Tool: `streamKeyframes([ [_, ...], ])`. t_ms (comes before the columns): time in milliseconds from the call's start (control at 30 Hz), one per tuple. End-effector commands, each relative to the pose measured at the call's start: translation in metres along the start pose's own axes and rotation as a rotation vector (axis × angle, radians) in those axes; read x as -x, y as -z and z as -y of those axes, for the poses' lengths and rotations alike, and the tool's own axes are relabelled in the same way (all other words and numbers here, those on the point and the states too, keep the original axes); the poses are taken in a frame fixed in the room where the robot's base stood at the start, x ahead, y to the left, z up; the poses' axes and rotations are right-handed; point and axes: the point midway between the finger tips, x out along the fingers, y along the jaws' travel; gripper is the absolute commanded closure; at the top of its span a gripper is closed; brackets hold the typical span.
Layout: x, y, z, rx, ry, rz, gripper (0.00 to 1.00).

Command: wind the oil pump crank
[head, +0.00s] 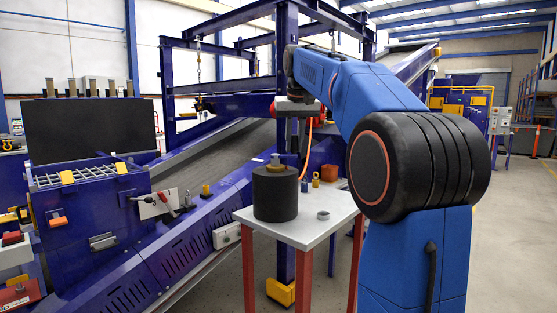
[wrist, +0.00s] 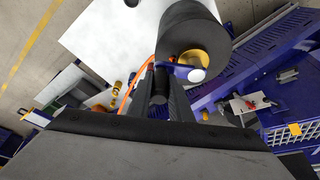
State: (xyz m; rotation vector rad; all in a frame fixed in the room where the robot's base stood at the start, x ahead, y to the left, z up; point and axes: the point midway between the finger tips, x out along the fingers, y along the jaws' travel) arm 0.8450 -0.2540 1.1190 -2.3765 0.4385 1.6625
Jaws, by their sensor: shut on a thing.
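A black drum (head: 275,195) stands on the white table, with a brass pump head (head: 276,161) on top. In the wrist view the drum (wrist: 185,25) is at the top centre, and the brass head (wrist: 193,57) shows beside a pale round cap. A short blue crank arm (wrist: 178,70) runs from there to a dark grip. My gripper (wrist: 160,92) is shut on this crank handle; the fingers hide most of it. In the head view my gripper hangs over the drum's right side, its fingertips hard to make out.
An orange hose (head: 306,155) hangs close to my gripper. A blue conveyor frame (head: 190,250) runs along the table's left. A blue post stands behind the table.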

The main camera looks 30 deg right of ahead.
Motion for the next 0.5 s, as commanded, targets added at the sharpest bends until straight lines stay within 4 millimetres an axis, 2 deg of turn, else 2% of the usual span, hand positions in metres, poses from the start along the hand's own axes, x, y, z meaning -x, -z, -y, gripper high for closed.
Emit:
streamKeyframes([
  [267, 0.006, -0.016, 0.003, 0.001, 0.001, 0.000, 1.00],
  [500, 0.006, -0.017, 0.004, 0.000, 0.001, 0.000, 1.00],
])
